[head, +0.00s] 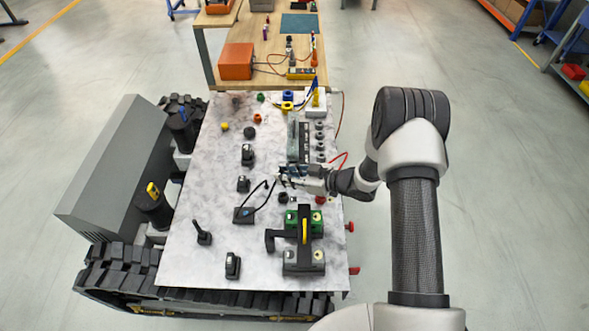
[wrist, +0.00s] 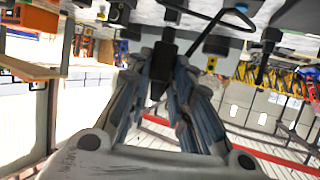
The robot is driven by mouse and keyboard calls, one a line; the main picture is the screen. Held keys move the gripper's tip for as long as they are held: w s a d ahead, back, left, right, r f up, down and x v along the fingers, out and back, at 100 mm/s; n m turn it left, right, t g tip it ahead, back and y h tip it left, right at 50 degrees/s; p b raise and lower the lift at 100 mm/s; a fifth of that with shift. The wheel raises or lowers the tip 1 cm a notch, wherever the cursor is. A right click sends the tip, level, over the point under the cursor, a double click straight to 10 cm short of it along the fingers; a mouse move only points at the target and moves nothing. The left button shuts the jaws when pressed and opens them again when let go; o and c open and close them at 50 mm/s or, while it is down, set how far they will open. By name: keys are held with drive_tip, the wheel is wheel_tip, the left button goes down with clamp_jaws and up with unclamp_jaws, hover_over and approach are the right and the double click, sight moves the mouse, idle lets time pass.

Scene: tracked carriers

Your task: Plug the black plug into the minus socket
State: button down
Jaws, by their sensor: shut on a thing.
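My gripper (head: 284,175) is above the right-hand part of the marble-patterned top panel in the head view. In the wrist view its fingers (wrist: 165,62) are closed around a dark, narrow piece, the black plug (wrist: 162,75). A black cable (head: 263,196) loops from a small dark box (head: 243,215) up to the gripper. A dark round socket (head: 283,198) lies just below the gripper in the head view, with a red round one (head: 320,200) to its right. No minus mark is readable. The plug appears apart from the dark socket.
A green and black block with a yellow handle (head: 304,232) stands below the sockets. A grey unit with a row of black knobs (head: 299,140) stands above the gripper. Black switches (head: 247,155) and a joystick (head: 203,233) stand left. A wooden bench (head: 262,45) is beyond.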

drive_tip(key=shift+a, duration=0.1)
drive_tip(key=shift+f, duration=0.1)
drive_tip(key=shift+f+b, duration=2.4)
drive_tip(key=shift+f, duration=0.4)
drive_tip(key=shift+f+b, duration=0.35)
drive_tip(key=shift+b, duration=0.1)
drive_tip(key=shift+f, duration=0.15)
